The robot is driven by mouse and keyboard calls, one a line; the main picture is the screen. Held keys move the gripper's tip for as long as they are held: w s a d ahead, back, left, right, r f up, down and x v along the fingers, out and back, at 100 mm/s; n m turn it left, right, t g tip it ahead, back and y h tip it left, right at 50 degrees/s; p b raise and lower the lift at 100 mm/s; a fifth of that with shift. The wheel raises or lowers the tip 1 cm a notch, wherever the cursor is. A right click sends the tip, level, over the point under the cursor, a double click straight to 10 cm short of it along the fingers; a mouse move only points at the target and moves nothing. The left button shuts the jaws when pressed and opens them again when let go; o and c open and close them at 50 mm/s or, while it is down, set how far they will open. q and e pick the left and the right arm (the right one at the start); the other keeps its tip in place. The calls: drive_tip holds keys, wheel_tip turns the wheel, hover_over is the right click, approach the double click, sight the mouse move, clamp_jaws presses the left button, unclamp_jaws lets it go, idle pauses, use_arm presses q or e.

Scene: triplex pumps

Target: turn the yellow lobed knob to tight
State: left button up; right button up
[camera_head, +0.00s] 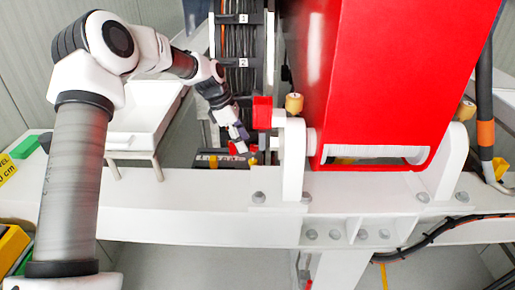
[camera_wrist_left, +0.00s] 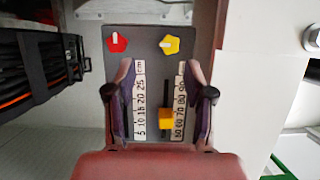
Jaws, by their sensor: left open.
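The yellow lobed knob (camera_wrist_left: 169,44) sits at the upper right of a dark panel (camera_wrist_left: 143,40) in the left wrist view. It has a white pointer mark; whether it is tight cannot be told. A red lobed knob (camera_wrist_left: 116,42) is to its left on the same panel. My left gripper (camera_wrist_left: 160,85) is open, its two fingers apart over the lower panel, with nothing between them touching; both knobs lie beyond the fingertips. In the head view my left gripper (camera_head: 238,134) reaches down to the panel behind the white beam. My right gripper is not in view.
Below the knobs are two printed scales and a yellow slider (camera_wrist_left: 165,118) in a slot. In the head view a large red housing (camera_head: 375,75) stands right of my arm, and a white tray (camera_head: 145,118) is left. Dark cables (camera_wrist_left: 30,70) run left of the panel.

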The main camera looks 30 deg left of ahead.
sight(252, 159)
use_arm(q)
drive_tip(key=shift+s+d+f, duration=0.7)
drive_tip(key=shift+d+f, duration=0.1)
drive_tip(key=shift+d, duration=0.1)
drive_tip(key=f, duration=0.1)
drive_tip(key=w+f, duration=0.1)
drive_tip(key=f, duration=0.1)
drive_tip(key=w+f, duration=0.1)
drive_tip(key=shift+d+f+p, duration=0.2)
drive_tip(key=shift+d+p, duration=0.1)
drive_tip(key=shift+d, duration=0.05)
drive_tip(key=shift+s+d+r, duration=0.1)
drive_tip(key=shift+s+r, duration=0.15)
drive_tip(key=shift+s, duration=0.05)
drive_tip(key=shift+c, duration=0.4)
drive_tip(key=shift+s+r, duration=0.1)
drive_tip(key=shift+s, duration=0.05)
drive_tip(key=c, duration=0.6)
clamp_jaws()
